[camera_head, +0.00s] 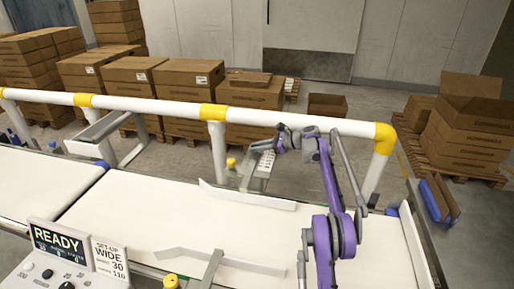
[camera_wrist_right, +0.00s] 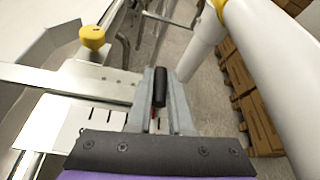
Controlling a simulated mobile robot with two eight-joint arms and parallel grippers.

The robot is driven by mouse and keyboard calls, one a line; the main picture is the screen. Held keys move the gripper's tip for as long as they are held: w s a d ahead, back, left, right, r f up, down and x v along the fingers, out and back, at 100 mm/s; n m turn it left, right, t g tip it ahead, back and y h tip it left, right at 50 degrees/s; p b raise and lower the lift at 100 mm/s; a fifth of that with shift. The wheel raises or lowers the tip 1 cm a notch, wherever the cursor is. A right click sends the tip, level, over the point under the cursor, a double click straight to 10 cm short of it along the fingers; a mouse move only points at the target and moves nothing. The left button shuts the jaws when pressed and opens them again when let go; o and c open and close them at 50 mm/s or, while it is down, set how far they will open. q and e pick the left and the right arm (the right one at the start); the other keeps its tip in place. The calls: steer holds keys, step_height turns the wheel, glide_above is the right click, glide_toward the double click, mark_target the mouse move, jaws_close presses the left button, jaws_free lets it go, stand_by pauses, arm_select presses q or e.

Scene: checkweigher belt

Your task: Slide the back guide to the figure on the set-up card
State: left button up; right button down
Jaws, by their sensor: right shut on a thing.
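The back guide (camera_head: 245,196) is a pale rail lying along the far side of the white belt. Its bracket and slotted scale plate (camera_head: 256,172) sit behind it, beside the white rail. My right gripper (camera_head: 270,147) is at this bracket. In the right wrist view its grey jaws (camera_wrist_right: 161,80) are closed around an upright black handle (camera_wrist_right: 159,88). A slotted plate (camera_wrist_right: 100,117) lies beside them, with a small red mark near the handle. The set-up card (camera_head: 108,258) reads WIDE, 30 and 110; its smaller words are hard to read. My left gripper is out of view.
A yellow knob (camera_wrist_right: 93,37) stands beside the bracket. A white rail with yellow joints (camera_head: 213,112) runs close behind it. The front guide (camera_head: 220,260) lies on the near side of the belt (camera_head: 140,215). A display (camera_head: 57,240) reads READY. Stacked cartons (camera_head: 190,85) stand behind the rail.

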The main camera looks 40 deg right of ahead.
stand_by(0.6)
steer(key=shift+s+a, duration=0.2)
steer(key=shift+a, duration=0.05)
steer(key=shift+s+a+r, duration=0.1)
steer(key=shift+s+a, duration=0.15)
steer(key=shift+a, duration=0.05)
steer(key=c, duration=1.1)
jaws_free()
steer(key=shift+w+d, duration=0.1)
steer(key=shift+d, duration=0.05)
steer(key=shift+o, duration=1.3)
steer(key=v, duration=1)
steer(key=shift+s+d, duration=0.15)
steer(key=shift+s, duration=0.2)
